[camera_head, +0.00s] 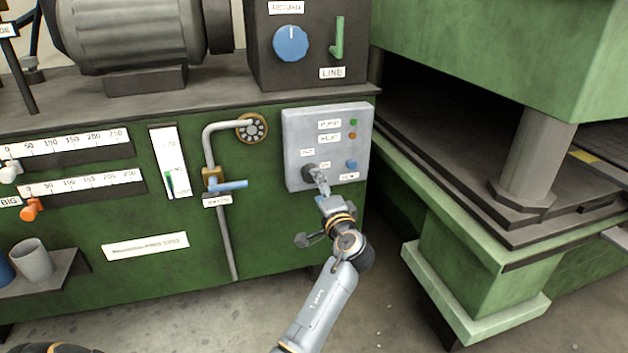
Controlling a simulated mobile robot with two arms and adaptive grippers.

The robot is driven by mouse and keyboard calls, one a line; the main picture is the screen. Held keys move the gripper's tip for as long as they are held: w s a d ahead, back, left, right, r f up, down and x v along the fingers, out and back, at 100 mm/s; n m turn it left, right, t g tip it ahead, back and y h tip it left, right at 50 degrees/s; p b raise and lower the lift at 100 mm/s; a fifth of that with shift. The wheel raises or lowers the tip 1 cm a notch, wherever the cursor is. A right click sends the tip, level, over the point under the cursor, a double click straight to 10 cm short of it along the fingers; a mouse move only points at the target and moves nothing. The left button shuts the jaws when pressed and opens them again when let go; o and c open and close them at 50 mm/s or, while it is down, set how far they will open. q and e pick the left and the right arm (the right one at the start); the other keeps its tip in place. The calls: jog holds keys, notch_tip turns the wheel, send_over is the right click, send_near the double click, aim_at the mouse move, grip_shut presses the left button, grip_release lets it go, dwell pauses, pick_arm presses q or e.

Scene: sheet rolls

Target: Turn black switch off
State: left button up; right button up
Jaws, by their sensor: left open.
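The black switch (308,170) is a dark round knob low on the left of a grey control panel (295,125). The panel is on the front of a green machine. My left gripper (320,181) is at the panel, just right of and below the switch, with its fingers open. It partly covers the switch, so its setting does not show. I cannot tell whether the fingers touch it. My right gripper is not in view.
On the panel are a blue button (351,164), a green light (353,122) and an orange light (352,135). A pipe with a blue valve handle (233,185) is left of it. A green press (480,220) stands at right.

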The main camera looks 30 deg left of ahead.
pick_arm(q)
jog(key=v, duration=0.6)
jog(key=shift+d, duration=0.2)
